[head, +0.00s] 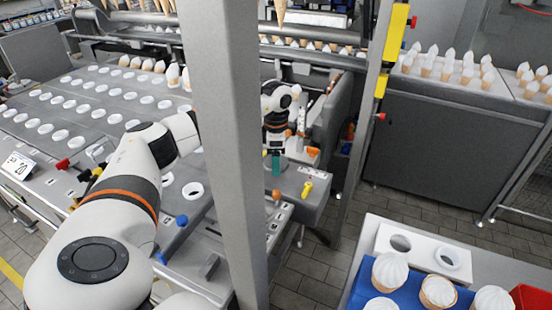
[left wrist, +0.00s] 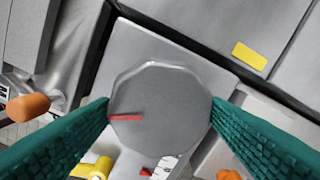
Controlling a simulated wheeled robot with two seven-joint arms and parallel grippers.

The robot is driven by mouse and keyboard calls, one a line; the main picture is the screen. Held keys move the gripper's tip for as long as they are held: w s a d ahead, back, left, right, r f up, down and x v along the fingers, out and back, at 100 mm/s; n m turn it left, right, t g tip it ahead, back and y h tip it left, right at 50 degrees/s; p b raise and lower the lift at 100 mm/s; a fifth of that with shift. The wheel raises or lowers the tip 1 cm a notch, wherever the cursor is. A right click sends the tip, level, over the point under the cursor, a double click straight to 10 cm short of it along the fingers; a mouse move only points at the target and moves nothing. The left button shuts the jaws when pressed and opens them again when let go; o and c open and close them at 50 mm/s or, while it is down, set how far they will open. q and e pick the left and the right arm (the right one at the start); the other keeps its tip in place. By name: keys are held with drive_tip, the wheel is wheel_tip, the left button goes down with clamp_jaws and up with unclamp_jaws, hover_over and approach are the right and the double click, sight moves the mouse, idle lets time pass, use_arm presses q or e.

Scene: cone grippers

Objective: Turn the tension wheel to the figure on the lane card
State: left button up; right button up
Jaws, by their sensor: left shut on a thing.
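The tension wheel (left wrist: 160,108) is a grey, many-sided knob with a red line on its face pointing left in the left wrist view. My left gripper's green fingers (left wrist: 160,125) are shut on the wheel from both sides. Below the wheel are a small red mark and part of a white scale (left wrist: 168,166); its figures are too small to read. In the head view the left gripper (head: 276,163) points down at the machine's end, and the wheel is hidden there. The lane card (head: 18,165) at the far left appears to read 20. My right gripper is out of view.
A grey post (head: 230,150) stands upright in front of the machine. An orange knob (left wrist: 28,107) and a yellow handle (left wrist: 92,168) are near the wheel. A blue tray (head: 362,283) with filled cones is at bottom right.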

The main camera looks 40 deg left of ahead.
use_arm(q)
drive_tip(key=m, duration=0.4)
drive_tip(key=shift+r+m, duration=0.1)
drive_tip(key=shift+m, duration=0.2)
drive_tip(key=m, duration=0.4)
drive_tip(key=shift+b, duration=0.35)
drive_tip(key=o, duration=1)
wheel_tip(320, 180, up, 12)
drive_tip(key=shift+b, duration=0.95)
